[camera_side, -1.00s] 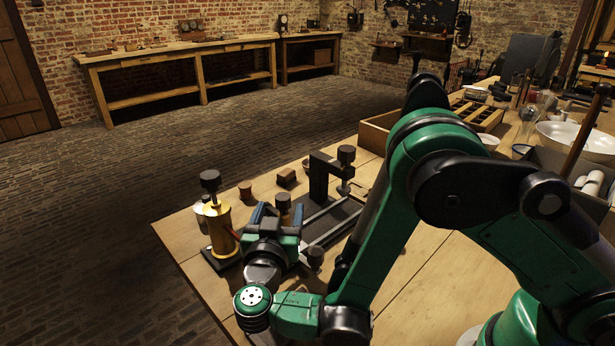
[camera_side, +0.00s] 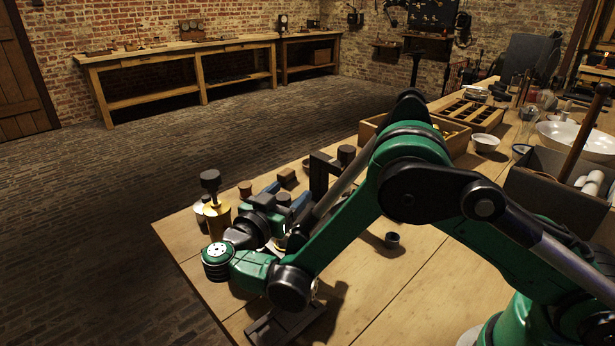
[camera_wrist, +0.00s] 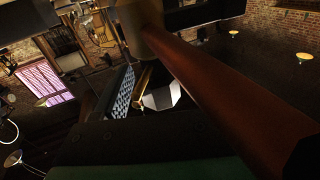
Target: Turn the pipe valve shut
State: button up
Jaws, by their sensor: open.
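A brass cylinder with a black knob on top (camera_side: 217,216) stands upright near the table's left edge. It may be the pipe valve, but I cannot tell for sure. My gripper (camera_side: 285,194) is open to the right of it, low over the table, with its blue fingers pointing away from the side camera. My forearm and wrist hide what lies below and between the fingers. In the wrist view, a reddish-brown bar (camera_wrist: 215,85) crosses very close to the camera, in front of a ribbed finger pad (camera_wrist: 121,92). I cannot tell whether the fingers touch it.
A black upright frame with a dark knob (camera_side: 346,154) stands just behind my gripper. Small brown blocks (camera_side: 287,175) lie beyond it.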

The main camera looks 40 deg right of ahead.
jog(key=shift+w+d, duration=0.1)
jog(key=shift+d, duration=0.25)
grip_shut()
jog(key=shift+w+a+n+t+y, duration=0.1)
jog(key=shift+w+n+t+y, duration=0.05)
jog(key=shift+n+t+y, duration=1.15)
jog(key=shift+w+a+n+t+y, duration=0.1)
jog(key=shift+n+t+y, duration=0.4)
jog(key=shift+n+t, duration=0.9)
jog(key=shift+m+t, duration=0.4)
grip_release()
